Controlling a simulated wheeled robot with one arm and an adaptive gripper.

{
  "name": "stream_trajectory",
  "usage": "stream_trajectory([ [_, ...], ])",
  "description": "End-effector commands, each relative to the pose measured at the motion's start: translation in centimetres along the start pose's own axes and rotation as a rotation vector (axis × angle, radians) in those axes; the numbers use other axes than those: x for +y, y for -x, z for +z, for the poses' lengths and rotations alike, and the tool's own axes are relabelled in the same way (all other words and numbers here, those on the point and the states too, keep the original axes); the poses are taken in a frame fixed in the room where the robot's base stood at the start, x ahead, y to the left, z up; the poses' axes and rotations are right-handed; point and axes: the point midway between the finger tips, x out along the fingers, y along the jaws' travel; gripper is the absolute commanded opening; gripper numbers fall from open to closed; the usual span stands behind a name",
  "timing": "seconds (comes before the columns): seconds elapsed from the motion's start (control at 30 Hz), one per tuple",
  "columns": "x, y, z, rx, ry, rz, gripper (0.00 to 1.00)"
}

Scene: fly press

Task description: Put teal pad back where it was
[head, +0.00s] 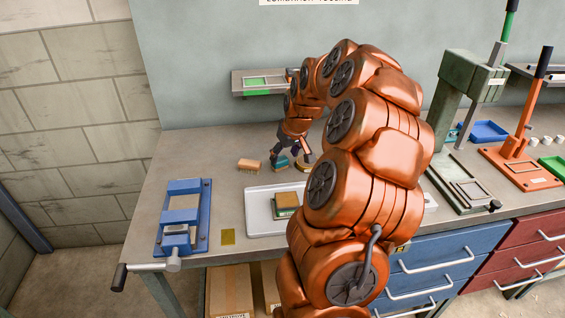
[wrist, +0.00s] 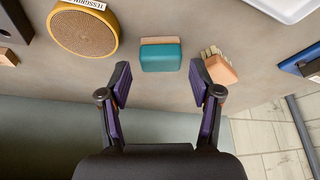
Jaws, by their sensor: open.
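The teal pad (wrist: 161,57) is a small teal block with a tan strip along one side, lying on the grey bench top. It also shows in the head view (head: 280,163), partly hidden by my gripper. My gripper (wrist: 160,84) is open and empty, with its purple-faced fingers spread. In the wrist view the pad lies just beyond the fingertips and between their lines; I cannot tell the exact gap. In the head view my gripper (head: 283,150) is low over the bench at the pad.
A bristle brush (wrist: 220,66) and a round yellow labelled item (wrist: 84,30) flank the pad closely. A wall shelf (head: 240,86) is behind.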

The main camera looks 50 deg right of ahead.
Motion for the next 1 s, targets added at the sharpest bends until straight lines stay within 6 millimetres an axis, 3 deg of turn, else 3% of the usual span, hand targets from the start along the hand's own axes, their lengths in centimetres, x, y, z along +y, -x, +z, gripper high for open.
stream_trajectory([
  [0.4, 0.0, 6.5, -0.1, 0.005, 0.000, 0.001, 0.64],
  [0.77, -0.4, 7.5, 0.1, -0.004, 0.004, -0.004, 0.64],
  [0.87, -2.8, 7.8, 0.3, -0.018, 0.029, -0.020, 0.64],
  [1.0, -9.9, 8.7, 2.0, -0.070, 0.100, -0.066, 0.64],
])
